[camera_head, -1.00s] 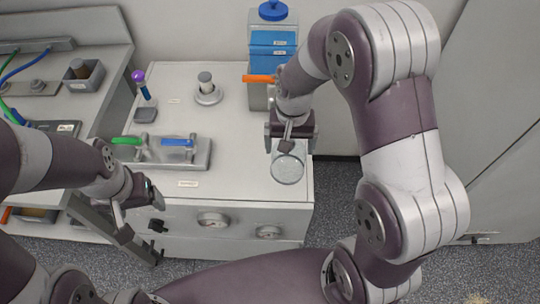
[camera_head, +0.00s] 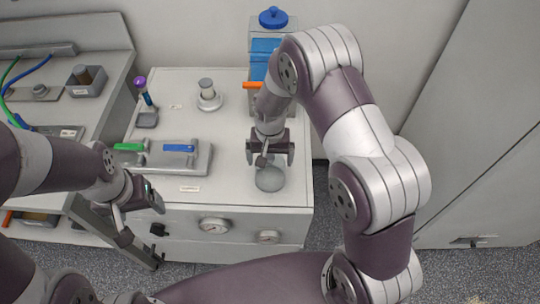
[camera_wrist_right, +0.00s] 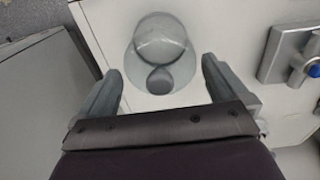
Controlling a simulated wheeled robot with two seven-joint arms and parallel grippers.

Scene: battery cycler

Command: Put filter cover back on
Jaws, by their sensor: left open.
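The clear, round filter cover (camera_head: 270,180) is at the front right of the white bench top. In the right wrist view the cover (camera_wrist_right: 160,35) is a see-through round shape with a dark round spot near its lower edge. My right gripper (camera_head: 268,158) is open just above and behind it. The fingers are spread on either side of the dark spot, and no contact is visible. A round grey base with a short upright cylinder (camera_head: 208,90), possibly the filter, stands farther back. My left gripper (camera_head: 138,222) is open and empty in front of the bench's left side.
A block with green and blue handles (camera_head: 180,160) lies left of the cover. A purple-capped tube (camera_head: 145,98) stands in a holder behind it. Bench space between cover and cylinder is clear.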

